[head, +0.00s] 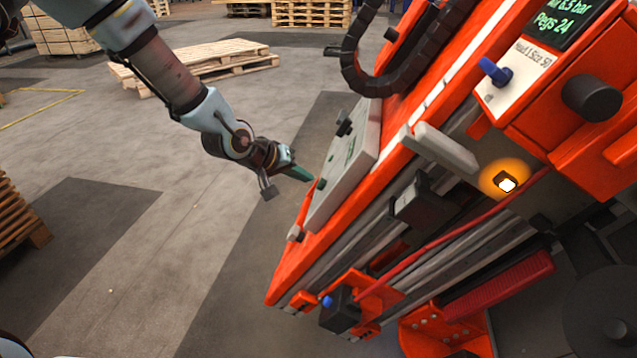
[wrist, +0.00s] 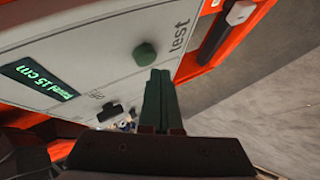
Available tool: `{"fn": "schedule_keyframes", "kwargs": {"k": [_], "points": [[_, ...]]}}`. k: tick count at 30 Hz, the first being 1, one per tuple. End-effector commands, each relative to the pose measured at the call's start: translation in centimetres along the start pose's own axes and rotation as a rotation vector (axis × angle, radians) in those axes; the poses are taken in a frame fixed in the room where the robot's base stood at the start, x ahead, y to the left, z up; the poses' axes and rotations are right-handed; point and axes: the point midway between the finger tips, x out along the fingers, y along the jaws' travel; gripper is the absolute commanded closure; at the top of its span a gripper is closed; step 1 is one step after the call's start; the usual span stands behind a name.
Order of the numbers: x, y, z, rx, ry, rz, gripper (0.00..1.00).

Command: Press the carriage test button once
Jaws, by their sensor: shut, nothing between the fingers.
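The test button is a green round knob (wrist: 145,54) on a pale grey control panel (wrist: 95,40), next to the word "test" in the wrist view. My gripper (wrist: 160,72) has its green fingers closed together, with nothing between them. Its tips appear just below and right of the button in that view. A small gap shows between them, but the distance in depth is hard to judge. In the head view my gripper (head: 308,178) reaches from the left toward the grey panel (head: 352,165) on the side of the orange gantry. I cannot make out the button there.
The panel also has a display with green text (wrist: 40,82) and a black switch (wrist: 110,112). The orange machine (head: 290,265) carries a glowing lamp (head: 507,184) and a blue-handled switch (head: 495,72). Wooden pallets (head: 200,62) lie behind. The floor left of the machine is clear.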

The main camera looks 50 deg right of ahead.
Motion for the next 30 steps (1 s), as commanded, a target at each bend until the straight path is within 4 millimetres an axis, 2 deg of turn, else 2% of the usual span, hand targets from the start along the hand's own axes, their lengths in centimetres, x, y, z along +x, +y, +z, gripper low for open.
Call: {"fn": "schedule_keyframes", "kwargs": {"k": [30], "points": [[0.62, 0.46, 0.45, 0.000, 0.000, 0.000, 1.00]]}}
